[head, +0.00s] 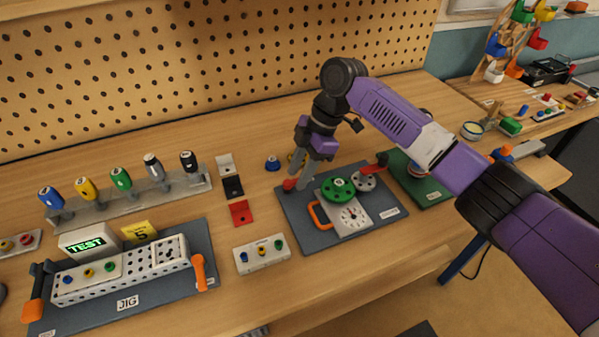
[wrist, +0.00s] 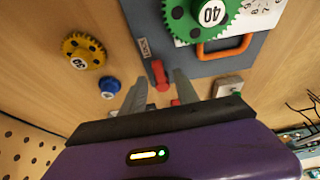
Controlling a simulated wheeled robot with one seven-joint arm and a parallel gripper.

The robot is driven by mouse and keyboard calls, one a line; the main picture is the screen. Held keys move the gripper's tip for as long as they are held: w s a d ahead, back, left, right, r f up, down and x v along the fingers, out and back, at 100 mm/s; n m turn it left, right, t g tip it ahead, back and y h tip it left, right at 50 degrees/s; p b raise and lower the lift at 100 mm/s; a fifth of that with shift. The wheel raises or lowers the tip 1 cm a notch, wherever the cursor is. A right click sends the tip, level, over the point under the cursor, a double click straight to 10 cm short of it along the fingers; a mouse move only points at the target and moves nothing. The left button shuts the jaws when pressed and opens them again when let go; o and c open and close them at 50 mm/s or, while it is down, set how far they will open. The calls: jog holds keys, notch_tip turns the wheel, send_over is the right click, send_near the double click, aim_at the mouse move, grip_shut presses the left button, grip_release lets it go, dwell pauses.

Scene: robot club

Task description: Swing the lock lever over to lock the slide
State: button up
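The lock lever (wrist: 160,76) is a small red lever beside a small printed label on the blue-grey board (wrist: 206,68). In the head view, its red end (head: 289,184) shows at the board's left back corner. My gripper (wrist: 161,77) points down at it, fingers apart, one on each side of the lever in the wrist view. I cannot tell whether either finger touches it. The likely slide is a white dial plate (head: 352,219) with an orange handle (head: 318,216). A green gear (head: 338,190) marked 40 sits behind the dial.
A yellow gear (wrist: 84,51) and blue knob (wrist: 110,87) lie on the table close by. A button box (head: 262,255) and red block (head: 241,212) stand left of the board.

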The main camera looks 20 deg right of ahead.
jog(key=v, duration=0.7)
jog(key=shift+r+b, duration=0.35)
jog(key=shift+w+d, duration=0.1)
jog(key=shift+d, duration=0.05)
dwell(0.3)
